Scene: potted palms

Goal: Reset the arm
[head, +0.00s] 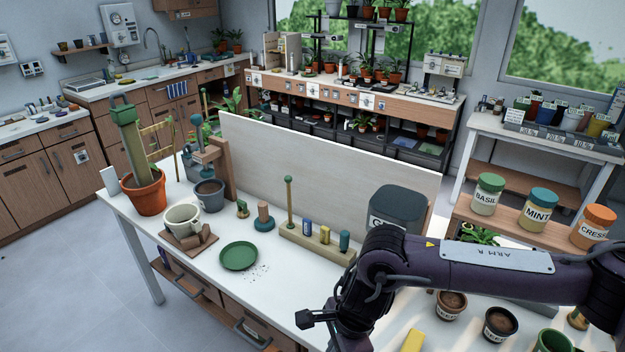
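My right arm (480,265), dark purple and marked ARM R, comes in from the right edge. It bends down over the front of the white table (205,250). Black parts at its lower end, by my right gripper (316,319), show near the table's front edge. The rest of that end is cut off or hidden, so whether the fingers are open or shut is unclear. No held thing is visible. My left arm and gripper are out of view.
A grey bin (396,208) is behind the arm. Soil-filled pots (500,324) and a yellow block (412,341) lie close below it.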

